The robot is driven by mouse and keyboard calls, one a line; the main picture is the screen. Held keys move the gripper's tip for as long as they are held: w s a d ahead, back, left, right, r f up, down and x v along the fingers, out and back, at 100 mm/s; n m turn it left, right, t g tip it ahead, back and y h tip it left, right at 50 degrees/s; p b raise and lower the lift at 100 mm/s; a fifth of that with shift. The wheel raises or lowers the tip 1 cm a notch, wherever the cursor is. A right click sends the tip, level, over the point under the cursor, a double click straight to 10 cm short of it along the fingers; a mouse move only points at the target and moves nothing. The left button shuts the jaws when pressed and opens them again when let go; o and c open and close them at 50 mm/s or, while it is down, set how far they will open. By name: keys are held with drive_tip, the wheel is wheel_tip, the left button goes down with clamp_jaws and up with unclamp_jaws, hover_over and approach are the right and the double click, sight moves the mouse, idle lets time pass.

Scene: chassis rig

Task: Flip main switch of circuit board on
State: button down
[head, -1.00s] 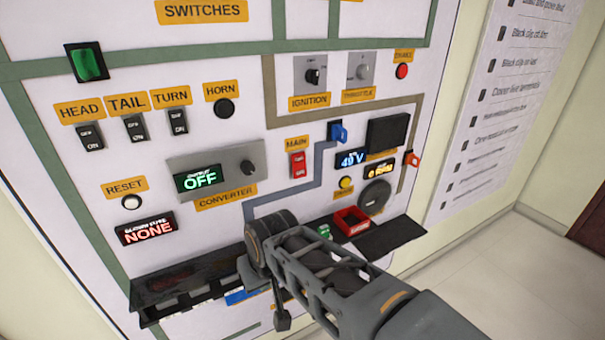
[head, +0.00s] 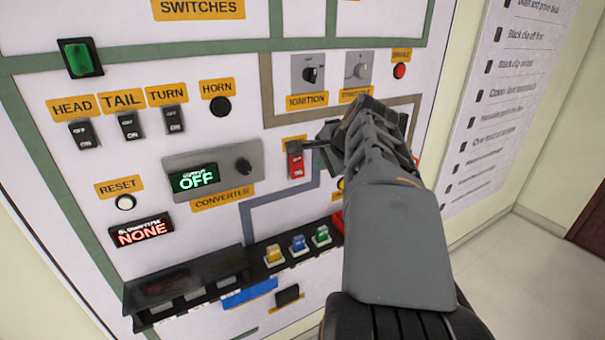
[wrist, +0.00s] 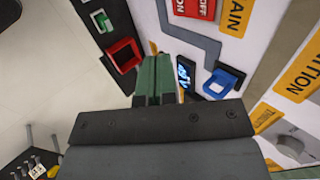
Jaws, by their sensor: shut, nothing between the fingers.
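The red main switch (head: 296,165) is on the white panel, under the partly hidden orange MAIN label (head: 293,143). In the wrist view the red switch (wrist: 195,8) is at the top edge, cut off, with OFF lettering on it. My gripper (head: 313,146) is just right of the switch in the head view; whether it touches the switch cannot be told. In the wrist view the green fingers (wrist: 155,75) are together and empty, below the switch. My arm hides part of the panel to the right, including the blue key and voltage display.
The converter display (head: 193,179) reads OFF and its knob is left of the main switch. A dark ledge (head: 200,290) with coloured fuses (head: 298,243) juts out below. In the wrist view a blue clip (wrist: 224,82) and a red frame (wrist: 124,54) flank the fingers.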

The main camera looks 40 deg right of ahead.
approach(299, 177)
wheel_tip(299, 177, down, 4)
drive_tip(key=shift+w+d+f+p, duration=0.1)
drive_tip(key=shift+w+f+p, duration=0.1)
drive_tip(key=shift+w, duration=0.55)
drive_tip(key=shift+w+d+f+p, duration=0.1)
drive_tip(key=shift+w+p, duration=0.05)
drive_tip(key=shift+w, duration=0.65)
drive_tip(key=shift+w+d+f+p, duration=0.1)
drive_tip(key=shift+w+p, duration=0.1)
drive_tip(key=shift+w, duration=0.55)
